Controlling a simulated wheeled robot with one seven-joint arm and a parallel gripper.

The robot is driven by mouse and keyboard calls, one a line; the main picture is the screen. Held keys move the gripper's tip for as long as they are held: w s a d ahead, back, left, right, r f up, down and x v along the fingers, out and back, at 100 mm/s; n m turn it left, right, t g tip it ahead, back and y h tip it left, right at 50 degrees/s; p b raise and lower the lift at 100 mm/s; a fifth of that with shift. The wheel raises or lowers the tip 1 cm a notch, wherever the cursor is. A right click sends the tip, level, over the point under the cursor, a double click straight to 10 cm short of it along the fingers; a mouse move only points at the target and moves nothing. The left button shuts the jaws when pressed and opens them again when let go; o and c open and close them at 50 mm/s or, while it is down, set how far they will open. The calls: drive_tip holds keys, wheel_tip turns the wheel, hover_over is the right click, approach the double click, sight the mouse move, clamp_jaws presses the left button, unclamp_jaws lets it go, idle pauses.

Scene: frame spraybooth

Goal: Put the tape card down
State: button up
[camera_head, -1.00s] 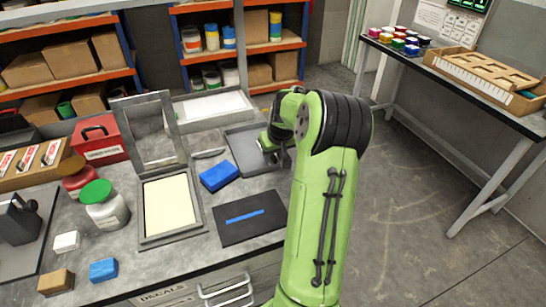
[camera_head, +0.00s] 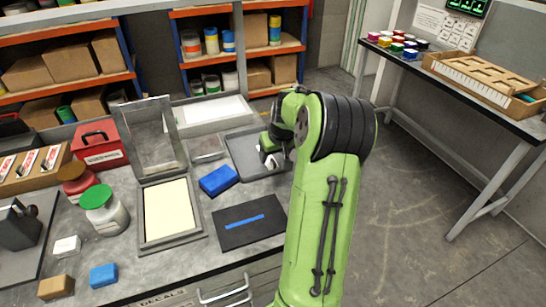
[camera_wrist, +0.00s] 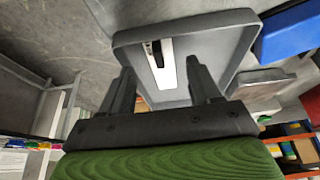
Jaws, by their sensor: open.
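A shallow grey tray (camera_head: 240,152) lies on the bench to the left of my green arm. In the wrist view the tray (camera_wrist: 130,40) is just beyond my fingertips. A white strip-shaped card (camera_wrist: 166,72) with a dark patch (camera_wrist: 156,50) lies in it, seen between my fingers; it looks like the tape card. My gripper (camera_wrist: 160,70) is open, one finger on each side of the card, with visible gaps. In the head view my gripper (camera_head: 272,158) is over the tray's right part and my arm hides some of it. A small white patch shows there.
A blue block (camera_head: 219,180) and a dark mat with a blue strip (camera_head: 250,222) lie in front of the tray. A framed screen (camera_head: 170,210), a green-lidded jar (camera_head: 106,212) and a red box (camera_head: 99,146) stand to the left.

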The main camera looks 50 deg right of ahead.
drive_tip(key=p+v, duration=0.2)
drive_tip(key=v, duration=0.8)
drive_tip(key=a+r+n, duration=0.2)
drive_tip(key=a+r, duration=0.1)
drive_tip(key=a, duration=0.7)
drive_tip(key=a+r+n, duration=0.1)
drive_tip(key=a+r, duration=0.1)
drive_tip(key=a, duration=0.8)
drive_tip(key=s+a+f+n+t+y, duration=0.1)
drive_tip(key=s+a+n+y, duration=0.1)
drive_tip(key=s+a, duration=1.1)
drive_tip(key=shift+s+a+n+t, duration=0.25)
drive_tip(key=shift+s+n+t, duration=0.05)
drive_tip(key=shift+n, duration=0.1)
wheel_tip(320, 180, up, 5)
drive_tip(key=p, duration=0.5)
drive_tip(key=shift+r, duration=0.1)
